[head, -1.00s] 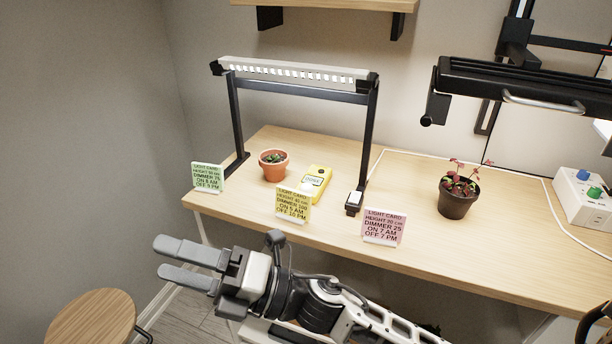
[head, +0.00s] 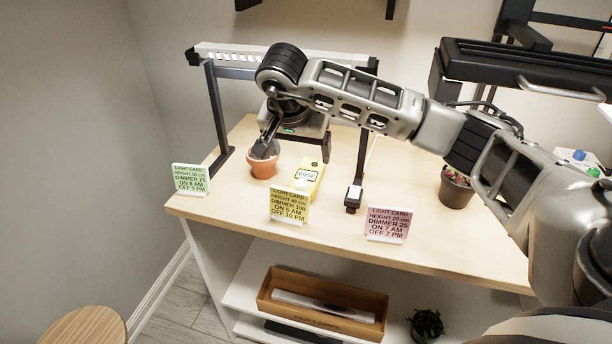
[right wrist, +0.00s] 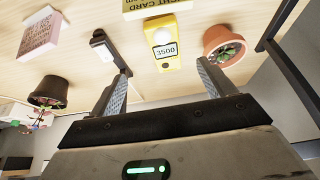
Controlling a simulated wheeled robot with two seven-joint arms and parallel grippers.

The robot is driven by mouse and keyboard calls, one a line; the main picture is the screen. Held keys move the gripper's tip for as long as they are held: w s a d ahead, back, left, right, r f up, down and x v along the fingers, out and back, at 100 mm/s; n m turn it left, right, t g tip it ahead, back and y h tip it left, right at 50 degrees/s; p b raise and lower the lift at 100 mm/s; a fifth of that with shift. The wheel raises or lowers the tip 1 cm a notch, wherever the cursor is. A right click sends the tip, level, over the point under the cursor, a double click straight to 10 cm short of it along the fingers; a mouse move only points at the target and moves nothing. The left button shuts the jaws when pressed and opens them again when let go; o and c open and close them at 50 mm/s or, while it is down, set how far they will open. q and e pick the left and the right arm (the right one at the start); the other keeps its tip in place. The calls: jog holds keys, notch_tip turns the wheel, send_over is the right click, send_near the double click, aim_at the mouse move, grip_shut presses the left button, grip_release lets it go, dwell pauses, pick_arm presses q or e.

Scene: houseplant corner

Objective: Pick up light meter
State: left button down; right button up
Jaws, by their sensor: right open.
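The light meter (head: 309,180) is a yellow handheld device with a pale display, lying on the table between the legs of the lamp stand. In the right wrist view the light meter (right wrist: 166,52) shows its reading and a white round sensor. My right gripper (head: 292,156) is open and empty, just behind and above the meter. In the right wrist view its fingers (right wrist: 162,70) stand apart, with the near part of the meter framed between them and not touched. My left gripper is not in view.
A terracotta pot (head: 262,165) stands close left of the meter, partly behind a finger. The yellow card (head: 289,205) stands in front, the pink card (head: 388,224) to the right, the green card (head: 191,178) to the left. The lamp bar (head: 225,53) and a black dimmer (head: 353,197) are near.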

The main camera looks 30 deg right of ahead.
send_over(304, 180)
jog(key=s+a, duration=0.2)
jog(key=f, duration=0.6)
jog(key=shift+s+d+f, duration=0.15)
jog(key=shift+d+f, duration=0.05)
jog(key=shift+f, duration=0.15)
jog(key=shift+w+p+x, duration=0.15)
jog(key=shift+p+x, duration=0.05)
jog(key=shift+x, duration=1.2)
jog(key=shift+w+p+x, duration=0.15)
jog(key=shift+x, duration=1.2)
jog(key=shift+a, duration=0.15)
jog(key=shift+c, duration=0.3)
jog(key=shift+r, duration=0.1)
jog(key=c, duration=1.2)
